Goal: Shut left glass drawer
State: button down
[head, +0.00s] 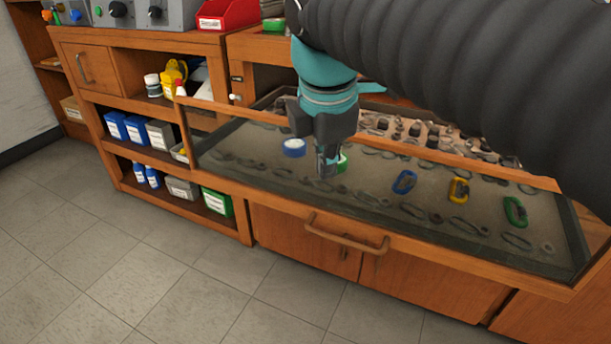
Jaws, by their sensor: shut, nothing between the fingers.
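The glass drawer (215,176) has a wooden frame, a clear pane and a curved wooden handle (345,238) on its lower front rail. It appears pulled out from the bench, with its contents visible through the pane and behind the upper rail. Inside lie blue tape (294,147), several coloured carabiners (404,182) and many small metal parts. My gripper (327,172) is shut and empty, pointing down. It overlaps the upper rail and the pane in the picture, left of the drawer's middle and above the handle. I cannot tell whether it touches the drawer.
Left of the drawer are open shelves with blue bins (126,127), bottles and a green box (217,202). A red bin (227,14) and grey control boxes (167,14) stand on the bench top. The tiled floor (130,265) in front is clear. My dark arm hides the upper right.

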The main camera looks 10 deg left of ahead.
aim_at(303, 172)
jog(key=a+r+n+b, duration=0.1)
jog(key=a+r+n, duration=0.1)
jog(key=a+n, duration=0.45)
jog(key=shift+n+h, duration=0.3)
jog(key=shift+n, duration=0.65)
jog(key=w+f+b, duration=0.1)
jog(key=f, duration=0.2)
jog(key=w+d+f+b, duration=0.1)
jog(key=w+f, duration=0.1)
jog(key=f, duration=0.1)
jog(key=w+f+b, duration=0.1)
jog(key=w+f, duration=0.1)
jog(key=f, duration=0.1)
jog(key=shift+d, duration=0.35)
jog(key=shift+w+d, duration=0.25)
jog(key=shift+w, duration=0.5)
